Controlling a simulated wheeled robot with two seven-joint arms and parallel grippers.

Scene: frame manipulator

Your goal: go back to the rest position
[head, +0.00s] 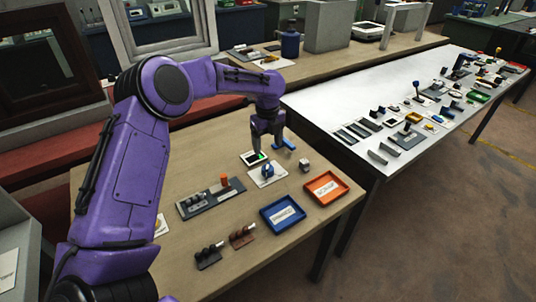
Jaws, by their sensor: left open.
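My left arm comes in from the left, and its gripper (268,143) points down over the far part of the wooden table (200,150). The left gripper is open, though its fingers are small and partly hidden behind the wrist. Just below it are a white card with a dark blue part (267,174) and a small device with a dark screen (252,158). A blue piece (284,144) lies just right of the fingers. I cannot tell whether the fingers touch anything. My right gripper is not in view.
On the wooden table are a blue tray (266,223), an orange tray (344,195), a grey cube (304,165) and a dark fixture with an orange cylinder (224,181). A white table (330,105) with several small parts stands right. Floor at lower right is clear.

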